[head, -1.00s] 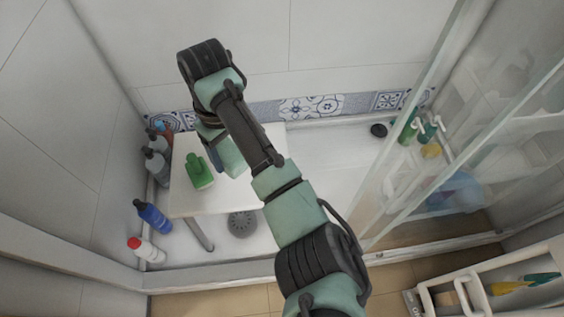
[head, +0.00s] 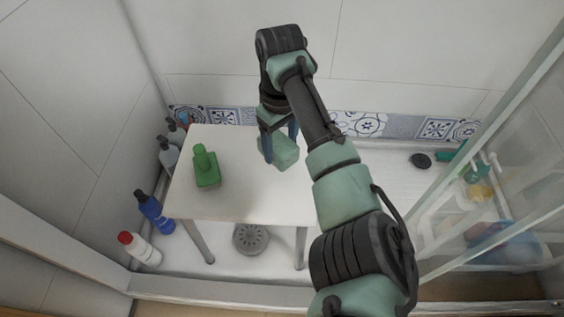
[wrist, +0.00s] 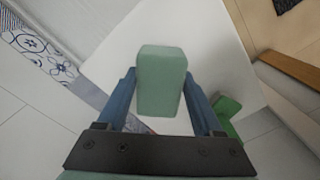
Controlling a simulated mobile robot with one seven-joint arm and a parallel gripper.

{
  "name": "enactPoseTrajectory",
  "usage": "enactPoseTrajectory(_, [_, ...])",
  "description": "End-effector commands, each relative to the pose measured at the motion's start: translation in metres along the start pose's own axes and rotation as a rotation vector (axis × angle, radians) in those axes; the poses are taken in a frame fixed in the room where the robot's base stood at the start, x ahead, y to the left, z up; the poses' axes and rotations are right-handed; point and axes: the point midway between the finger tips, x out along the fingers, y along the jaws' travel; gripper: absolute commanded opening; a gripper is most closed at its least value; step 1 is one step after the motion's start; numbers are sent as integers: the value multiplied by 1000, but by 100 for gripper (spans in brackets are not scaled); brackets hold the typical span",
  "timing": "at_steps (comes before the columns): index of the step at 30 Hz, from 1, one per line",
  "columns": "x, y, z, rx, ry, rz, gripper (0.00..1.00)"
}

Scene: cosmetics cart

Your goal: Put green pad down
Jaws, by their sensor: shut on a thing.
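The green pad (head: 284,153) is a pale green block. It is at the right part of a white stool or small table (head: 240,208) in the head view. My gripper (head: 279,136) is above it with its blue fingers pointing down, shut on the pad. In the wrist view the pad (wrist: 162,80) sits between the two blue fingers (wrist: 162,108), with the white top (wrist: 110,70) behind it. I cannot tell whether the pad touches the top.
A green bottle (head: 206,170) stands on the left part of the white top. Several bottles, including a blue one (head: 154,213) and a white one with a red cap (head: 141,249), stand along the left wall. A glass panel (head: 490,150) is on the right. The front middle of the top is bare.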

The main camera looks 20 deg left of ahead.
Motion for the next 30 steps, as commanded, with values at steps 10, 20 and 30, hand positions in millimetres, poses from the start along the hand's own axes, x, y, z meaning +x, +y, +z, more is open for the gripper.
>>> enactPoseTrajectory(10, [50, 0, 0, 1, 0, 0, 5])
enactPoseTrajectory(20, [50, 0, 0, 1, 0, 0, 5])
enactPoseTrajectory(30, [52, 0, 0, 1, 0, 0, 98])
